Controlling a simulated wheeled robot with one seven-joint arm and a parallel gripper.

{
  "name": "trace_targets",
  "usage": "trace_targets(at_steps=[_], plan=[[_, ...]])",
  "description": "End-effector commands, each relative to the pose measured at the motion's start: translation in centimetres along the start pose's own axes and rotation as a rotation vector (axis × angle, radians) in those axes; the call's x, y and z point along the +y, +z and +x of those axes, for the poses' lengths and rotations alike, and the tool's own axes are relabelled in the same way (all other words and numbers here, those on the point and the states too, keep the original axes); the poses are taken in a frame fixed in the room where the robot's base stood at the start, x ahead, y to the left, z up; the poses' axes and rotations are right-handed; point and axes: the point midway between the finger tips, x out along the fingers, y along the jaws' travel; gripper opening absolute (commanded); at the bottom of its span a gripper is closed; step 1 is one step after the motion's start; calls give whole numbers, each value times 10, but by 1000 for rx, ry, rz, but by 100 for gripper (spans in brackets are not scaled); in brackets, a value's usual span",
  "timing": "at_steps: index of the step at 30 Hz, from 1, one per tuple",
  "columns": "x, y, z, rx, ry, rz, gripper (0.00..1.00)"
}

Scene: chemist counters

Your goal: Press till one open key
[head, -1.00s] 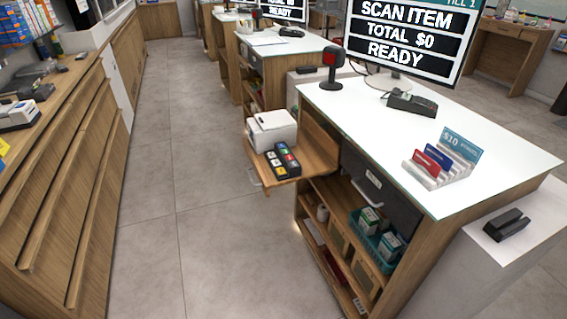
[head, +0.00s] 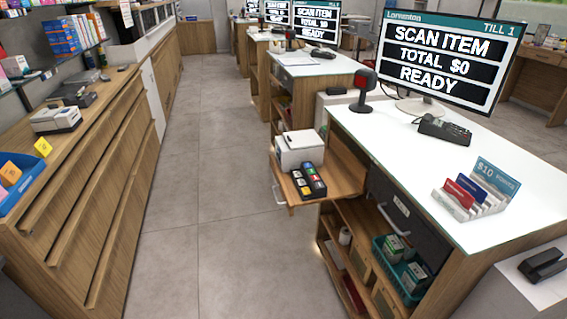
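The till one counter (head: 489,150) has a white top and stands at the right. Its screen (head: 445,62) is labelled TILL 1 and reads SCAN ITEM, TOTAL $0, READY. A small black keypad with coloured keys (head: 308,182) lies on a pulled-out wooden shelf (head: 341,178) at the counter's left side. A white printer-like box (head: 299,149) sits behind the keypad. The key labels are too small to read. The dark cash drawer (head: 396,212) under the counter top looks closed. My gripper is not in view.
A red-and-black scanner (head: 363,91), a card terminal (head: 443,130) and a card rack (head: 468,197) stand on the counter top. A long wooden counter (head: 95,185) runs along the left. The tiled aisle (head: 205,190) between is clear.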

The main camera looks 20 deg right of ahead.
Motion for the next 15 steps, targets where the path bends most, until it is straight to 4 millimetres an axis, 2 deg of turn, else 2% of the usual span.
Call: trace_targets(at_steps=[1,3,15], plan=[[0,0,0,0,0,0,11],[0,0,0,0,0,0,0],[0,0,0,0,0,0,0]])
